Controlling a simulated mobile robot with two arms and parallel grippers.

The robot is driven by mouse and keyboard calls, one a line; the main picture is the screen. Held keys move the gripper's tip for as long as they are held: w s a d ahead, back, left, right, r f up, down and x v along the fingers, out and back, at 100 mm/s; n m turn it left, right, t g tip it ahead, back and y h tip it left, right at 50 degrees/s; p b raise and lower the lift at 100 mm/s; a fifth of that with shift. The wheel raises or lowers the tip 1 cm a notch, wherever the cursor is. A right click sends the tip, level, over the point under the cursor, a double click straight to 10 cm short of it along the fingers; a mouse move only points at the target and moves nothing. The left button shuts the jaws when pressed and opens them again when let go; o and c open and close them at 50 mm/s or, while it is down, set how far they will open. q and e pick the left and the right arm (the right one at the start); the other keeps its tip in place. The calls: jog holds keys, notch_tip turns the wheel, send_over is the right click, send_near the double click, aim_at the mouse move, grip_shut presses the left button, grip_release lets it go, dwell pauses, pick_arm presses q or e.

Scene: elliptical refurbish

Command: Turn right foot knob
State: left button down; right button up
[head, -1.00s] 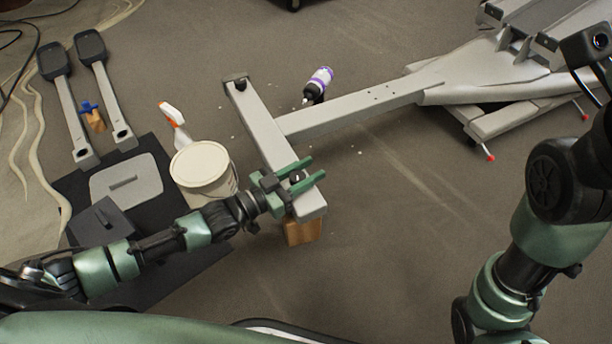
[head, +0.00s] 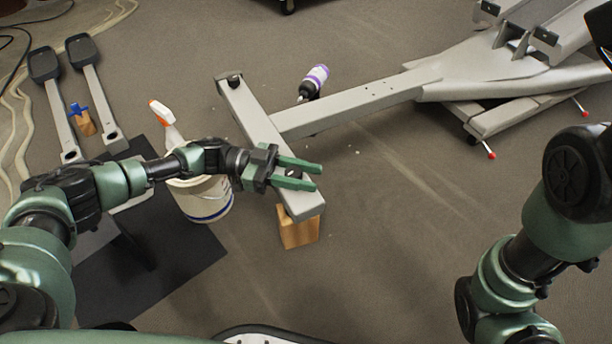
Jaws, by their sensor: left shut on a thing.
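The grey foot bar (head: 251,118) of the elliptical frame lies across the middle of the head view. A black foot knob (head: 234,81) sits at its far end. A second black knob (head: 294,173) at the near end shows in part between the fingers of my left gripper (head: 318,177). The left gripper's green fingers lie on either side of this near knob and are shut on it. The near end of the bar rests on a wooden block (head: 299,231).
A purple-and-white bottle (head: 314,80) is beside the frame beam (head: 350,106). Two pedal arms (head: 96,92) lie at the left. Floor at right centre is clear.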

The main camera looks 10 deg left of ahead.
pick_arm(q)
jog(key=shift+s+m+g+b, duration=0.25)
jog(key=shift+m+g+b, duration=0.5)
jog(key=shift+g, duration=0.65)
jog(key=shift+m, duration=0.25)
jog(key=c, duration=0.9)
grip_release()
jog(key=shift+c, duration=0.2)
jog(key=shift+w+a+p, duration=0.1)
jog(key=shift+a+p, duration=0.25)
jog(key=shift+w+a+p, duration=0.2)
jog(key=shift+a, duration=0.95)
jog(key=shift+w+a+p, duration=0.2)
jog(key=shift+a, duration=0.95)
jog(key=shift+w+a+p, duration=0.2)
jog(key=shift+a, duration=0.95)
